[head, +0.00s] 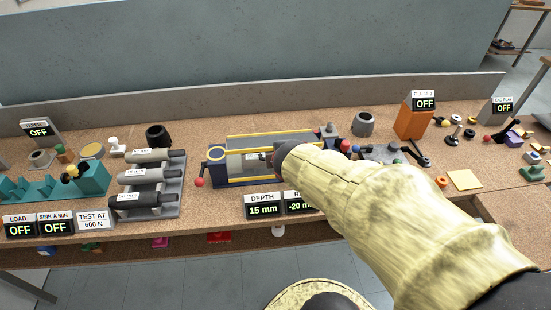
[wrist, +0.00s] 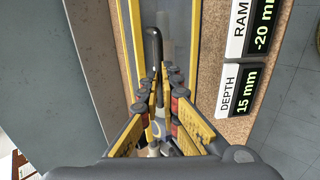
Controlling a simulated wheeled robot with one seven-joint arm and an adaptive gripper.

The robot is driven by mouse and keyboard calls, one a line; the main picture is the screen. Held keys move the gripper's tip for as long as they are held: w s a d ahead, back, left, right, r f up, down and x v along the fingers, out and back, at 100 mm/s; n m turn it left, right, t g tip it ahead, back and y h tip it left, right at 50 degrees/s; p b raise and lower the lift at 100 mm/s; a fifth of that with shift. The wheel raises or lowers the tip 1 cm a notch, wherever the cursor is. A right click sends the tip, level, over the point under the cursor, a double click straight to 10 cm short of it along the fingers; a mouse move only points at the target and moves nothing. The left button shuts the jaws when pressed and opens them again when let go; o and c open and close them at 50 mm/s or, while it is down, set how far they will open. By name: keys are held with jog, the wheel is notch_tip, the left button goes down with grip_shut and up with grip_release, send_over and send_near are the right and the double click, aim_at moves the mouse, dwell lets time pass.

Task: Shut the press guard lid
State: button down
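The press (head: 216,168) is a blue-ended unit with yellow edge bars at the middle of the bench in the head view. Its guard lid (head: 270,141) appears as a yellow-edged, see-through panel along the top; its exact tilt is hard to tell. My gripper (wrist: 160,80) is over the right part of the press; in the head view my forearm hides its fingers. In the wrist view a black bent bar (wrist: 154,45) runs between the fingers, alongside yellow rails (wrist: 195,45). The fingers are close together on either side of it; contact is unclear.
Depth display (head: 263,206) and the ram display (head: 299,203) stand at the press's front. A rack of grey cylinders (head: 150,185) is to its left, with a red ball knob (head: 200,182) between. An orange block (head: 412,122) stands right. A low wall (head: 250,93) backs the bench.

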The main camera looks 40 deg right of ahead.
jog(key=shift+f, duration=0.1)
jog(key=c, duration=2.6)
grip_release()
jog(key=shift+w, duration=0.15)
jog(key=shift+o, duration=1.4)
jog(key=shift+w+d, duration=0.1)
jog(key=shift+d, duration=0.1)
jog(key=o, duration=0.4)
jog(key=shift+a, duration=0.1)
jog(key=v, duration=1.2)
jog(key=shift+s+f, duration=0.15)
jog(key=shift+s, duration=0.05)
jog(key=shift+c, duration=0.4)
